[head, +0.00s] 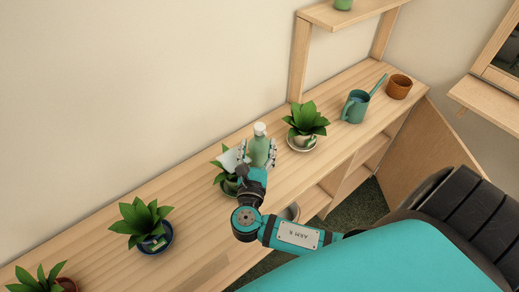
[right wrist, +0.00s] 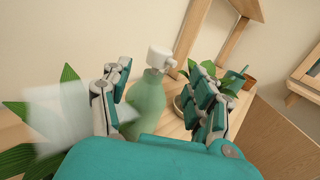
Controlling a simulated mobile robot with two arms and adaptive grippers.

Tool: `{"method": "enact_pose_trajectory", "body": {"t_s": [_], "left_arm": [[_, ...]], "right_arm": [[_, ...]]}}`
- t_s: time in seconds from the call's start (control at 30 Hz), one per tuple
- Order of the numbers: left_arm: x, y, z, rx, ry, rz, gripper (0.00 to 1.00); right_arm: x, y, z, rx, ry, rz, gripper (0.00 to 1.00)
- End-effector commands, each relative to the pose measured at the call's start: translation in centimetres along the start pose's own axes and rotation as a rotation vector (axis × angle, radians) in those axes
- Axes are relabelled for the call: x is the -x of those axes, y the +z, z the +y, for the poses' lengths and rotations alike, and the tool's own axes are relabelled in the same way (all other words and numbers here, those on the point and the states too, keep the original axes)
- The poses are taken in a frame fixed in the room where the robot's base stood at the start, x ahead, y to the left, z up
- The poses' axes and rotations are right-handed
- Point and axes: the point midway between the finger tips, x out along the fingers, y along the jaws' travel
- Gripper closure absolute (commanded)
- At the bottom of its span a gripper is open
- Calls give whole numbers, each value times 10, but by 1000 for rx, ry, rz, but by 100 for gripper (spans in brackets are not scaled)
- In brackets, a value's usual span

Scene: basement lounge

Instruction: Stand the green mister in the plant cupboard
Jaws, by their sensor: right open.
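The green mister (head: 259,147), a pale green bottle with a white top, stands upright on the wooden counter among the potted plants. In the right wrist view the mister (right wrist: 148,98) shows between the fingers. My right gripper (head: 258,154) is open, with a finger on either side of the bottle; I cannot tell whether they touch it. The plant cupboard (head: 342,186) is the wooden unit under the counter top, with shelves and a door (head: 420,148) swung open at its right end. My left gripper is not in view.
A potted plant with a whitish sheet (head: 232,160) is just left of the mister, and another plant (head: 305,120) on a saucer is to its right. A teal watering can (head: 355,107) and brown pot (head: 399,87) stand farther right. More plants (head: 142,222) are at left.

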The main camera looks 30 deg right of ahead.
Motion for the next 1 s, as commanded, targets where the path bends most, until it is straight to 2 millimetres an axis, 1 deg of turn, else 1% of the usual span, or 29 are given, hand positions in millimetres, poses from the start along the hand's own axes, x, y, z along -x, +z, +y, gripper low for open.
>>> {"method": "enact_pose_trajectory", "body": {"t_s": [0.03, 0.1, 0.27, 0.37, 0.5, 0.6, 0.7, 0.87, 0.9, 1.0], "left_arm": [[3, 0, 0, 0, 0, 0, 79], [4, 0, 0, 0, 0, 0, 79], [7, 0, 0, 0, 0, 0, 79], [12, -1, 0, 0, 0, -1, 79], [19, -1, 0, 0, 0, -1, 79], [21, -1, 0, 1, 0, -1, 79], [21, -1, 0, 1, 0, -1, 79], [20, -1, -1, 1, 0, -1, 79], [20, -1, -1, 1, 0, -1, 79], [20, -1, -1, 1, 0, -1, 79]], "right_arm": [[-8, 2, 0, 2, 0, -2, 40], [-15, 1, 0, 1, -1, -1, 40], [-24, 0, 0, 0, -1, -1, 40], [-37, 0, 1, 2, -2, -1, 40], [-58, -3, 3, 1, -1, -2, 40], [-68, -5, 2, 1, -1, 1, 40], [-72, -6, 3, 0, 1, 1, 40], [-72, -7, 2, -1, 1, 2, 40], [-72, -7, 2, -1, 1, 2, 41], [-71, -7, 2, -1, 1, 2, 54]]}}
